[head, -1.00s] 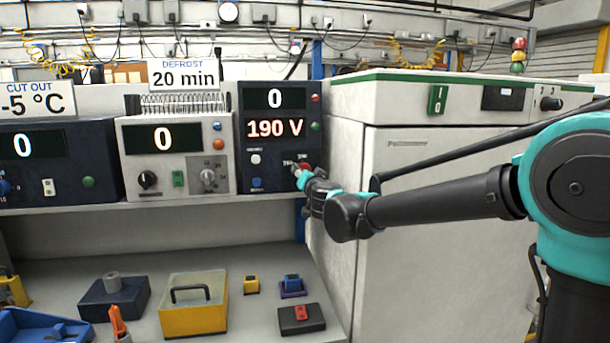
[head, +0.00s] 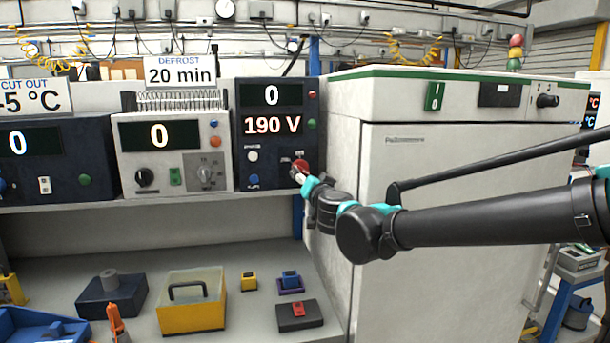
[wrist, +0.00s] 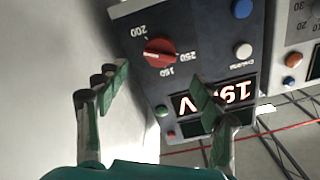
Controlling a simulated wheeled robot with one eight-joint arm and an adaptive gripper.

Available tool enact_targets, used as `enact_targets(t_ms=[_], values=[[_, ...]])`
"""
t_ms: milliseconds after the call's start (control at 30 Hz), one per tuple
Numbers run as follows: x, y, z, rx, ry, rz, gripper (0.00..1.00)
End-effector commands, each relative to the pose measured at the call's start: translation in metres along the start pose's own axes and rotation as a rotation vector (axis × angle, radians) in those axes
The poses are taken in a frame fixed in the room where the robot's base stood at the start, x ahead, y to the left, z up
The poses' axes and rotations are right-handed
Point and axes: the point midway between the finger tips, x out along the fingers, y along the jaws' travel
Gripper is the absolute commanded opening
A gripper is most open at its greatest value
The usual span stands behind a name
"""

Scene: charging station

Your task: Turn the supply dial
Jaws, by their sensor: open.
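In the head view the red dial (head: 300,165) shows just above my gripper's tip, partly hidden. My gripper (wrist: 160,77) is open, with one finger on each side of the dial's line. The fingers look short of the knob and not closed on it. In the head view my gripper (head: 304,178) is at the panel's lower right. The unit's display (head: 272,125) reads 190 V, with 0 above it.
A tall white cabinet (head: 420,220) stands close on the right. A grey unit (head: 175,150) with a dial and switches is beside the panel on the left. The lower bench holds a yellow box (head: 192,315) and small blocks.

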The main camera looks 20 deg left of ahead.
Motion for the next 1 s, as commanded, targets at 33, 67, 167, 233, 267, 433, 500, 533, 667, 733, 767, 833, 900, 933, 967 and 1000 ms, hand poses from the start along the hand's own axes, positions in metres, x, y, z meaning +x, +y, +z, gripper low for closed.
enact_targets(t_ms=[33,67,167,233,267,433,500,533,667,733,767,833,900,933,967,1000], values=[[-0.009,0.0,0.0,0.0,0.0,-0.001,0.68],[-0.012,0.0,0.0,0.0,0.0,0.0,0.68],[-0.022,0.0,0.0,0.0,0.0,0.0,0.68],[-0.027,0.0,0.0,0.0,0.0,0.0,0.68],[-0.029,0.0,0.0,0.0,0.0,0.0,0.68],[-0.032,0.0,0.0,0.0,0.0,0.0,0.68],[-0.032,0.0,0.0,0.0,0.0,0.0,0.68],[-0.032,0.0,0.0,0.0,0.0,0.0,0.68],[-0.032,0.0,0.0,0.0,0.0,0.001,0.68],[-0.032,0.0,0.0,0.0,0.0,0.001,0.68],[-0.032,0.0,0.0,0.0,0.0,0.001,0.68],[-0.033,0.0,0.0,-0.007,0.0,0.0,0.68],[-0.039,-0.001,-0.001,-0.05,0.0,0.0,0.68],[-0.043,-0.001,-0.001,-0.081,0.0,-0.001,0.68],[-0.048,-0.002,-0.001,-0.119,0.0,-0.001,0.68],[-0.055,-0.002,-0.002,-0.176,0.0,0.0,0.68]])
